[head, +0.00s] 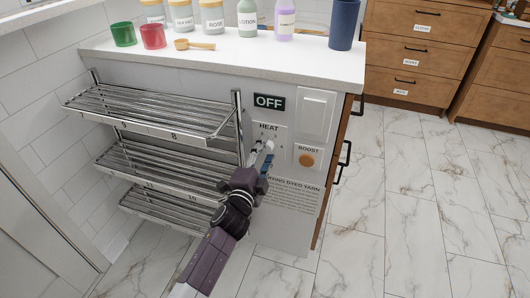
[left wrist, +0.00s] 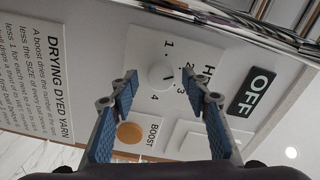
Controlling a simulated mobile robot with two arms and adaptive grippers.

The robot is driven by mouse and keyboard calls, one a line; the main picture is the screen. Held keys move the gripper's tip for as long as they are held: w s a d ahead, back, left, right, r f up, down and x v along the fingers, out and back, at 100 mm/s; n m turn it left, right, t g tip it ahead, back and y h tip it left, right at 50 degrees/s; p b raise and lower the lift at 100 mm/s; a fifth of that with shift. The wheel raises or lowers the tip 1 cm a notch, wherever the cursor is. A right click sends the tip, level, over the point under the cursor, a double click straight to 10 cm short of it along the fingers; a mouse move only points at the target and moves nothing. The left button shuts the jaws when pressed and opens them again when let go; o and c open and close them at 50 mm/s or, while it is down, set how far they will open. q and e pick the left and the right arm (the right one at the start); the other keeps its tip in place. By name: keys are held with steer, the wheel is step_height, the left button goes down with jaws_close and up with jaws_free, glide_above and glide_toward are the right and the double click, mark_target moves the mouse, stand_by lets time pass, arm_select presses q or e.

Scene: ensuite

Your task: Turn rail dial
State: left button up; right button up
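The dial (left wrist: 160,78) is a round white knob on a white plate marked HEAT, with numbers 1 to 4 around it. I cannot clearly tell which number it points to. In the head view the HEAT plate (head: 268,127) is on the white end panel, and my gripper mostly hides the knob. My left gripper (head: 266,150) is in front of the plate. In the left wrist view its blue-padded fingers (left wrist: 160,77) are open, one on each side of the knob, with gaps showing. I cannot tell if the tips reach its depth. My right gripper is not in view.
An OFF display (head: 269,102), a white rocker plate (head: 315,112) and an orange BOOST button (head: 306,160) surround the dial. A chrome rail rack (head: 160,110) stands out just left of my arm. Bottles and cups line the counter (head: 240,52) above. The floor at right is clear.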

arm_select(q)
steer(key=shift+s, duration=0.15)
steer(key=v, duration=1.1)
steer(key=shift+s, duration=0.35)
steer(key=shift+a, duration=0.15)
